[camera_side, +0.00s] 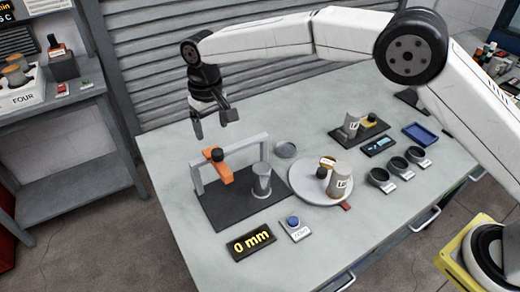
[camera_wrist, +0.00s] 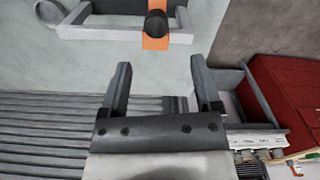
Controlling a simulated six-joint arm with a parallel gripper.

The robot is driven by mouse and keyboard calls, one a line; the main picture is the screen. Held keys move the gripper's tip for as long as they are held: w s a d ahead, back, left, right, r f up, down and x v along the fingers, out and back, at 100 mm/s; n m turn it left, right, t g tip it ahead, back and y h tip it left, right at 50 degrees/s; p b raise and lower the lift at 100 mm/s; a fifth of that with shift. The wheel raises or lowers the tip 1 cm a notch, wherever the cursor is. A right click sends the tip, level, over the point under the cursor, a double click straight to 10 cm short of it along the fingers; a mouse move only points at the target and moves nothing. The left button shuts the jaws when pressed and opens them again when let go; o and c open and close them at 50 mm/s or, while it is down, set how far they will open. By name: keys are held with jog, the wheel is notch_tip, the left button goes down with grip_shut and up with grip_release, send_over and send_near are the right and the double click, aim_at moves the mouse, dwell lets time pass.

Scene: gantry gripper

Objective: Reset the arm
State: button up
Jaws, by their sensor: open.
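My gripper (camera_side: 214,122) is open and empty in the side view, raised above the back left part of the table. In the wrist view its two fingers (camera_wrist: 160,84) stand apart with nothing between them. Below it is a small grey gantry (camera_side: 229,162) on a dark base plate (camera_side: 238,215), with an orange carriage (camera_side: 218,167) on its crossbar. The carriage (camera_wrist: 156,41) also shows at the top of the wrist view, beyond the fingers. A grey cylinder (camera_side: 262,181) stands on the plate at the gantry's right end.
A round turntable (camera_side: 303,185) holds a labelled can (camera_side: 339,180) and small items. A "0 mm" display (camera_side: 250,242) and blue button (camera_side: 293,221) lie in front. Several dark cups, a blue tray (camera_side: 420,134) and another can (camera_side: 351,124) stand right. A shutter wall is close behind.

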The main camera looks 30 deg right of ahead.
jog(key=shift+d+r, duration=0.1)
jog(key=shift+d, duration=0.55)
jog(key=s+d+m+t, duration=0.1)
jog(key=s+d, duration=0.3)
jog(key=d, duration=0.4)
jog(key=s+d, duration=0.4)
jog(key=d, duration=0.4)
jog(key=s+d+f, duration=0.1)
jog(key=s+d, duration=0.4)
jog(key=s, duration=0.3)
jog(key=s+d+f+m+t, duration=0.1)
jog(key=s+d+f, duration=0.1)
jog(key=s+d, duration=0.4)
jog(key=s, duration=0.3)
jog(key=shift+s+f+t, duration=0.2)
jog(key=shift+f+t, duration=0.1)
